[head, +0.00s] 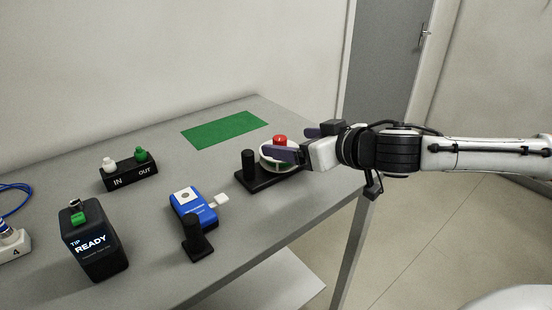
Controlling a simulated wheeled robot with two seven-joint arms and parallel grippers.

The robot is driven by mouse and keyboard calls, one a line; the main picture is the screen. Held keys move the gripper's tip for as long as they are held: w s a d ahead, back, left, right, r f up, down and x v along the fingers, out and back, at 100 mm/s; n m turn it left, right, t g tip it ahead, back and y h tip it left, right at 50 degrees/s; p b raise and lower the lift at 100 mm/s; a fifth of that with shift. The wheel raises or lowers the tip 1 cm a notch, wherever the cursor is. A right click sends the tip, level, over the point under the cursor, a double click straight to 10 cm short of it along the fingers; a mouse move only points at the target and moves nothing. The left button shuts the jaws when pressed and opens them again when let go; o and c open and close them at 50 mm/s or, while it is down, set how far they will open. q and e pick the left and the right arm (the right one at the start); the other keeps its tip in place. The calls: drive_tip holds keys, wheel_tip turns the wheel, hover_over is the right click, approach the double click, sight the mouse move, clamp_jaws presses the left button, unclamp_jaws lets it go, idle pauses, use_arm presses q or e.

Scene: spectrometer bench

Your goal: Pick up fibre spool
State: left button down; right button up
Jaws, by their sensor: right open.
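The fibre spool (264,150) looks like a white round disc with a red knob on top and a bit of green showing at its side. It sits on a black stand (257,182) with an upright black post, near the right edge of the table. My right gripper (290,142) reaches in from the right and is open. Its near finger crosses in front of the spool and hides part of it; its far finger is behind, to the right of the red knob. I cannot tell whether either finger touches the spool. My left gripper is not in view.
Left of the stand are a blue device (194,209) with a black post, a black IN/OUT block (129,175) and a black READY box (95,245). A green mat (224,130) lies bare at the back. The table (165,275) ends just beyond the stand.

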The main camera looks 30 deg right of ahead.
sight(284, 143)
drive_tip(key=p+x, duration=0.1)
drive_tip(key=x, duration=0.4)
drive_tip(key=shift+w+f, duration=0.2)
drive_tip(key=shift+w, duration=0.05)
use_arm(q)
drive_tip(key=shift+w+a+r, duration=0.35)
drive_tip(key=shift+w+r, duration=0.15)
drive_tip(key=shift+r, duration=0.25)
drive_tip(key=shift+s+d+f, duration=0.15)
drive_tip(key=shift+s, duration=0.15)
use_arm(e)
drive_tip(key=shift+s+f, duration=0.1)
clamp_jaws()
